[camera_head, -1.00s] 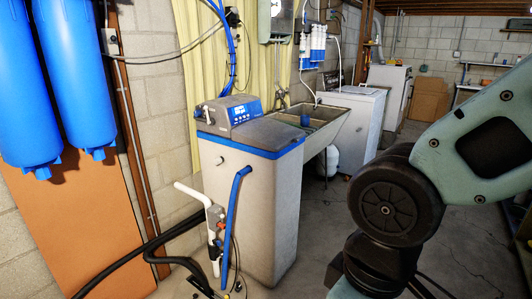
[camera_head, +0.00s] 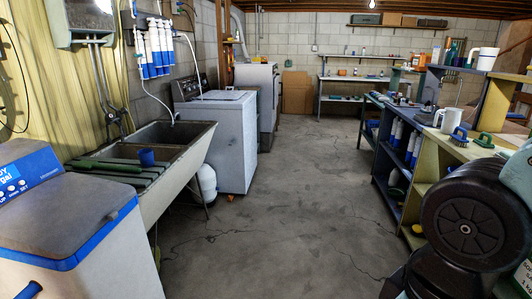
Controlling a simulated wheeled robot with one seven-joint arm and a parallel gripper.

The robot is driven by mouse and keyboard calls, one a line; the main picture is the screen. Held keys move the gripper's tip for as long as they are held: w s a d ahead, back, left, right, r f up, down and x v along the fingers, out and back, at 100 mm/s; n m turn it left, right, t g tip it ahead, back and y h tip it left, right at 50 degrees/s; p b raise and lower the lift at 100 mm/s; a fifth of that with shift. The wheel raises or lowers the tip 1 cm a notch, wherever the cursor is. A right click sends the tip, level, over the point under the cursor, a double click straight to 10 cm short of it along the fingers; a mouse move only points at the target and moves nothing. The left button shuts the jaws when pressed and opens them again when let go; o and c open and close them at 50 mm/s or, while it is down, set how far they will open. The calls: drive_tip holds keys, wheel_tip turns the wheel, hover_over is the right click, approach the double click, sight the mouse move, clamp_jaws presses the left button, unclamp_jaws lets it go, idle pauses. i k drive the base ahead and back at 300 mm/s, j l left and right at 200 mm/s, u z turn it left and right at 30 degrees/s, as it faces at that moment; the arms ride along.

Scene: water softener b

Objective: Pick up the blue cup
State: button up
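A small blue cup (camera_head: 147,157) is in the left part of the camera_head view, at the grey utility sink (camera_head: 183,154). It stands upright near the sink's front side, by the green slatted part; what exactly it rests on is hard to tell. My arm shows at the lower right, well apart from the cup. My gripper is outside the picture.
A water softener (camera_head: 75,225) with a blue band stands at the near left. A white washing machine (camera_head: 221,135) is past the sink. A shelf unit (camera_head: 425,180) with a white pitcher (camera_head: 448,120) and brushes lines the right. The concrete floor (camera_head: 290,210) between is clear.

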sight(145, 155)
drive_tip(key=i, duration=0.95)
drive_tip(key=i+l+u, duration=0.15)
drive_tip(key=i, duration=0.75)
drive_tip(key=i+u, duration=0.45)
drive_tip(key=i+l+u, duration=0.15)
drive_tip(key=i+u, duration=0.25)
drive_tip(key=i, duration=0.25)
drive_tip(key=i+l+u, duration=0.9)
drive_tip(key=i, duration=0.15)
